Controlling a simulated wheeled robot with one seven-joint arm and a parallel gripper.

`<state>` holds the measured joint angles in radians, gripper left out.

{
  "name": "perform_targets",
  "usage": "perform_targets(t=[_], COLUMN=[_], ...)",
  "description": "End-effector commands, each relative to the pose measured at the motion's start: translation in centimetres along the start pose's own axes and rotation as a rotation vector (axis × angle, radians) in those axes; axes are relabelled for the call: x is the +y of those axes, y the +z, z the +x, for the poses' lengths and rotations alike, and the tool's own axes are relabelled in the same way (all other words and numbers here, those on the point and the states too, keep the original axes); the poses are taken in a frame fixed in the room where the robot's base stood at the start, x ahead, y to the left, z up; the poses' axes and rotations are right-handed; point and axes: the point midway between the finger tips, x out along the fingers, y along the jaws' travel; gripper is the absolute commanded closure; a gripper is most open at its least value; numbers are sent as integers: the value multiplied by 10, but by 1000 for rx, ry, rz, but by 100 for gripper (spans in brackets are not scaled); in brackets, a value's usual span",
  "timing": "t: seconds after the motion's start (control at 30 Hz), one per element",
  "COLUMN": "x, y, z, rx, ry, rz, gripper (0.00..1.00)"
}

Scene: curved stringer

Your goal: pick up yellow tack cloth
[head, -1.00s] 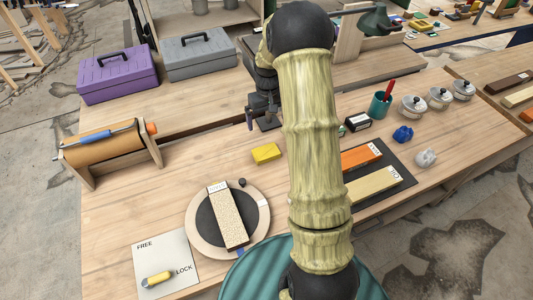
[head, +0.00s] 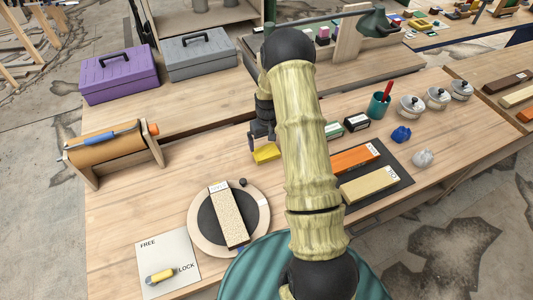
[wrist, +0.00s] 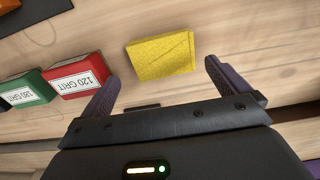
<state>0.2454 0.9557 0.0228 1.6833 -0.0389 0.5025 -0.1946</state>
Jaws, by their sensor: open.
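The yellow tack cloth (wrist: 160,56) is a flat folded pad lying on the wooden bench. In the wrist view it lies just ahead of my gripper (wrist: 158,82), roughly centred between the two dark purple fingers. The fingers are spread open with nothing held between them. In the head view the cloth (head: 266,153) shows at the middle of the bench, its upper edge partly covered by my gripper (head: 262,140). I cannot tell how high the fingers are above the bench.
A red 120 grit box (wrist: 76,77) and a green 180 grit box (wrist: 28,91) stand left of the cloth in the wrist view. In the head view, a sanding block on a round turntable (head: 262,226) is lower left. Bare bench lies left of the cloth.

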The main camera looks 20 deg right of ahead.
Motion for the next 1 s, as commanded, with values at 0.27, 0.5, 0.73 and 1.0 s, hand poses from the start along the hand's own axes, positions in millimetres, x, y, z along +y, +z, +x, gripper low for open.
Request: perform_targets(t=[0.27,0.5,0.73,1.0], x=[-2,-3,-3,-3], y=[0,-1,-2,-1], z=[17,46,52,52], rx=[-4,-3,0,0], ry=[-1,0,0,0], rz=[0,0,0,0], gripper=[0,0,0,0])
